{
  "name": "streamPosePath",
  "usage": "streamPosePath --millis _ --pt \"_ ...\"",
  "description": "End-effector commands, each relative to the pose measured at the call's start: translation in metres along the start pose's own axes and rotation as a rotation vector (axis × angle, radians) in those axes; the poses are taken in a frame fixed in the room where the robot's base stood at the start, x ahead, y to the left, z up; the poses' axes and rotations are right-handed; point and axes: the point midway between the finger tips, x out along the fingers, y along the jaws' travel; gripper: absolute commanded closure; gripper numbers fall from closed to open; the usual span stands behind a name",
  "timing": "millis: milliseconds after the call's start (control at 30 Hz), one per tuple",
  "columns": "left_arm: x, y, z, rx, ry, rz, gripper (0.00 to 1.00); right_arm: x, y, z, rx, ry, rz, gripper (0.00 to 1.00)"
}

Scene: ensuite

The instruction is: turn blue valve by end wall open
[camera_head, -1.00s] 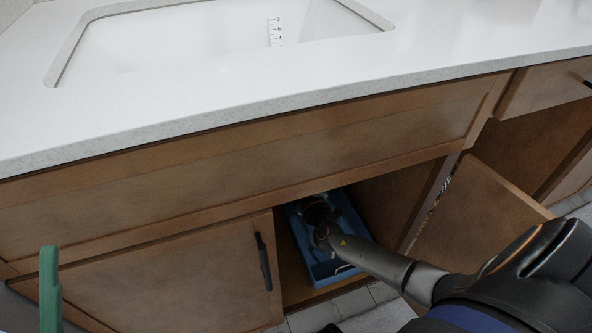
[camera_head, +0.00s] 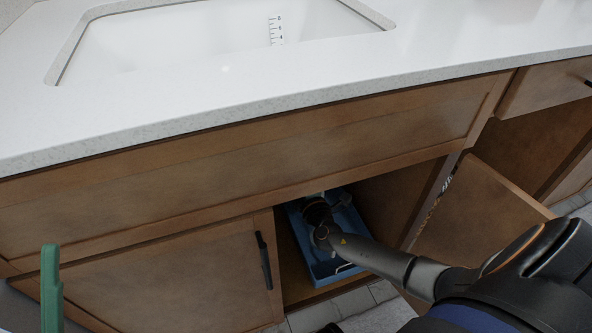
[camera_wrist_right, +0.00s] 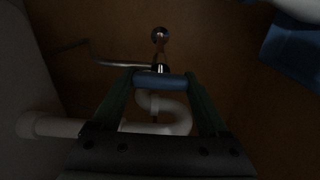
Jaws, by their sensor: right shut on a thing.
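The blue valve (camera_wrist_right: 160,82) shows in the right wrist view as a blue handle below a metal pipe fitting on the brown cabinet wall. My right gripper (camera_wrist_right: 160,79) has its green fingers on either side of the handle and is shut on it. In the head view my right arm reaches into the open cabinet under the sink, where its wrist (camera_head: 322,232) shows but the valve and fingertips are hidden. One green finger of my left gripper (camera_head: 50,285) shows at the lower left of the head view, away from the valve. Its opening cannot be seen.
A white drain pipe (camera_wrist_right: 60,126) curves behind the right fingers. A blue tray (camera_head: 350,226) lies on the cabinet floor. The right cabinet door (camera_head: 475,225) stands open beside my arm; the left door (camera_head: 165,275) is shut. The countertop (camera_head: 300,85) overhangs the opening.

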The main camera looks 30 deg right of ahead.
Motion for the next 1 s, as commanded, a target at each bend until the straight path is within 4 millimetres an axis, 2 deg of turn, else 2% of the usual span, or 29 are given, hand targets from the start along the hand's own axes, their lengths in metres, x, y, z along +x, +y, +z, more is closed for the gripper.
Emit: streamPosePath --millis 600,633,800,1000 --pt "0.0001 -0.0001 -0.0001 0.001 0.0 0.0 0.5 -0.0004 -0.0006 -0.0012 -0.042 0.003 -0.001 0.78" --pt "0.0001 -0.0001 -0.0001 0.001 0.0 0.0 0.5 -0.0004 -0.0006 -0.0012 -0.042 0.003 -0.001 0.19" --pt "0.0001 -0.0001 -0.0001 0.001 0.0 0.0 0.5 -0.0003 -0.0005 -0.0009 -0.04 0.002 -0.001 0.0" --pt "0.0001 -0.0001 -0.0001 0.001 0.001 0.001 0.5 -0.0002 -0.0004 -0.0005 -0.039 0.001 -0.001 0.0"
